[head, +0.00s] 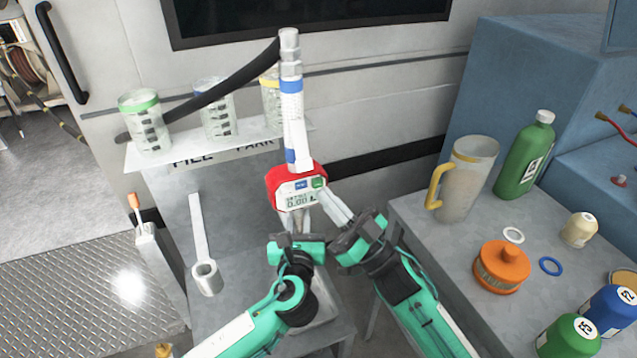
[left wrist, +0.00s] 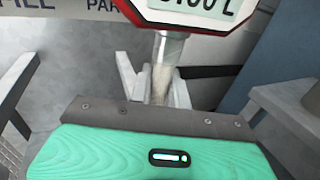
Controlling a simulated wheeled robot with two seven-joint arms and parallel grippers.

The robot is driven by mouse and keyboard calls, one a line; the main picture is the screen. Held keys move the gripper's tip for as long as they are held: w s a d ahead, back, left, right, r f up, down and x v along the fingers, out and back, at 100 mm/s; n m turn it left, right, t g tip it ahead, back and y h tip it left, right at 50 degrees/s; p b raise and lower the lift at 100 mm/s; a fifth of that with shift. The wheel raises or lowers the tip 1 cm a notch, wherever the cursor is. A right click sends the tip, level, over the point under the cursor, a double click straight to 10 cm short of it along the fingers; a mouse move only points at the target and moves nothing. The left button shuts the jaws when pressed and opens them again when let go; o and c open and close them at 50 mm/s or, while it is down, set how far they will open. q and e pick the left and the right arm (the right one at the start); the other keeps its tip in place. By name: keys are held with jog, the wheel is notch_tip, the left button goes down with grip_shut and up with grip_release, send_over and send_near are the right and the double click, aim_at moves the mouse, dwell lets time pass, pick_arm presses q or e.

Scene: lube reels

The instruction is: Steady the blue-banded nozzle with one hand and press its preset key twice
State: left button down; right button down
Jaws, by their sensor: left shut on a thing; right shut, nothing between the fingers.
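The blue-banded nozzle (head: 294,125) stands nearly upright in the head view, with a white barrel, blue bands and a red octagonal meter head (head: 272,182). Its display (head: 299,200) reads 0.00 with small text above. A blue key (head: 301,184) and a green key (head: 318,182) sit above the display. My left gripper (head: 300,232) is shut on the nozzle's lower metal tube, which shows between the fingers in the left wrist view (left wrist: 166,60). My right gripper (head: 328,196) is shut and empty, its tips close to the meter's lower right edge. I cannot tell whether they touch it.
A black hose (head: 230,88) runs behind the nozzle. Measuring cups, including a green-rimmed one (head: 146,120), stand on the shelf at left. The right bench (head: 415,235) holds a jug (head: 470,175), a green bottle (head: 524,155), an orange filter (head: 502,267) and several small containers.

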pick_arm(q)
jog(key=shift+s+r, duration=0.2)
jog(key=shift+r, duration=0.05)
pick_arm(e)
jog(key=shift+w+r, duration=0.25)
jog(key=shift+r, duration=0.1)
